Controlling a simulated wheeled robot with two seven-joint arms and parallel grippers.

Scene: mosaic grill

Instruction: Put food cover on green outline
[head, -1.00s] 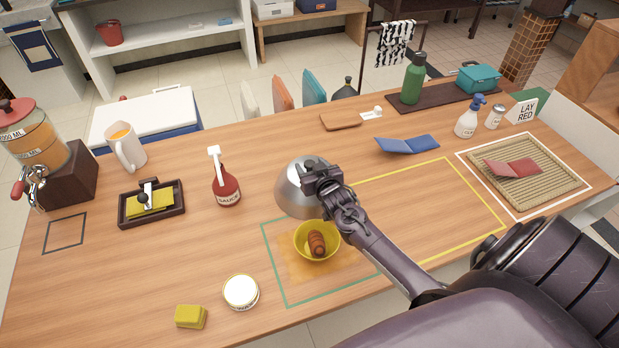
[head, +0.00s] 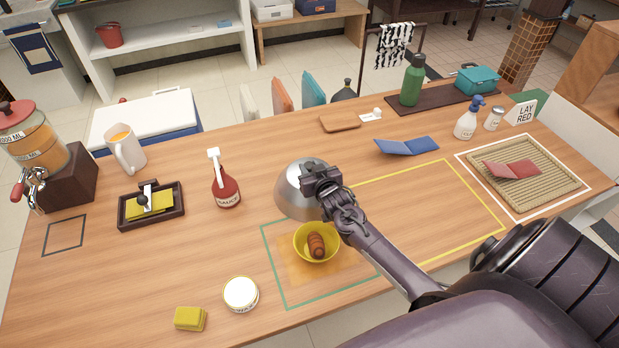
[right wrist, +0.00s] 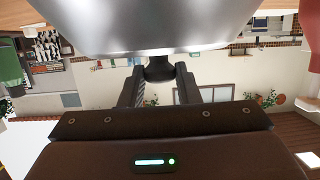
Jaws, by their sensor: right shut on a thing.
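The food cover (head: 292,187) is a silver metal dome in the head view. My right gripper (head: 322,178) is shut on its dark knob, and the dome hangs tilted above the table, just behind the green outline. In the right wrist view, the right gripper (right wrist: 159,82) has the knob between its fingers, with the dome (right wrist: 150,25) filling the top. The green outline (head: 274,268) lies on the table. Inside it, a yellow bowl (head: 299,253) with a brown sausage-like food (head: 317,245) stands on an orange mat (head: 290,270). My left gripper is not seen.
A sauce bottle (head: 226,190) stands left of the dome. A white round tin (head: 241,293) and a yellow block (head: 190,318) lie left of the green outline. A yellow outline (head: 474,190) on the right encloses bare table, partly behind my right arm.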

